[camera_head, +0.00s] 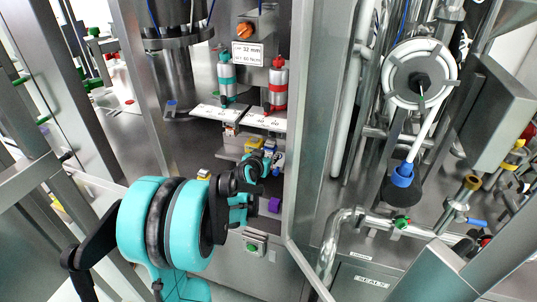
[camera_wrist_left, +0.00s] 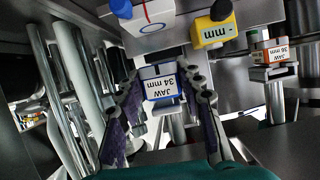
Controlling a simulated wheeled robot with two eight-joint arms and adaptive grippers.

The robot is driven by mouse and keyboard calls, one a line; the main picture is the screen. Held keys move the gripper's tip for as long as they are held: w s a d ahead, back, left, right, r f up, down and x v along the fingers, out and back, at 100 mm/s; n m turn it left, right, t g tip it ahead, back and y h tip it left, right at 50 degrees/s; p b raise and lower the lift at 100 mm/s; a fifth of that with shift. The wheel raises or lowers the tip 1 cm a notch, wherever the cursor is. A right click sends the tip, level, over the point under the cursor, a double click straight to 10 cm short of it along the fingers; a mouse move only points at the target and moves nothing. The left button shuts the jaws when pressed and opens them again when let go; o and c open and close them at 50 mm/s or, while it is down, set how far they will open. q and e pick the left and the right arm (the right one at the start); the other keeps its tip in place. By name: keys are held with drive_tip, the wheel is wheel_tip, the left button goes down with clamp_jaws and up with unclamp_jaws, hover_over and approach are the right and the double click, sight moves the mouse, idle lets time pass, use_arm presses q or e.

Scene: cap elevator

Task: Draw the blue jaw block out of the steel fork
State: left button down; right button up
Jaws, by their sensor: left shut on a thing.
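The blue jaw block (camera_wrist_left: 162,86), with a white face reading "JAW 34 mm" upside down, sits between the two purple-padded fingers of my left gripper (camera_wrist_left: 160,105) in the left wrist view. The fingers are shut on it from both sides. The steel fork (camera_wrist_left: 150,71) shows only in part behind the block, so I cannot tell how far the block sits in it. In the head view my left gripper (camera_head: 268,165) is at the front of the machine bay, with a bit of blue beside its tip. My right gripper is not in view.
An orange jaw block (camera_wrist_left: 270,53) marked 36 mm rests on its own fork. A yellow block (camera_wrist_left: 212,33) is close by. Red (camera_head: 277,85) and teal (camera_head: 226,78) cylinders stand above the bay. A steel door post (camera_head: 308,130) runs close on the right.

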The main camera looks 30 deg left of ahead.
use_arm(q)
drive_tip(key=s, duration=0.2)
drive_tip(key=s+d, duration=0.1)
drive_tip(key=s, duration=0.1)
drive_tip(key=shift+s, duration=0.25)
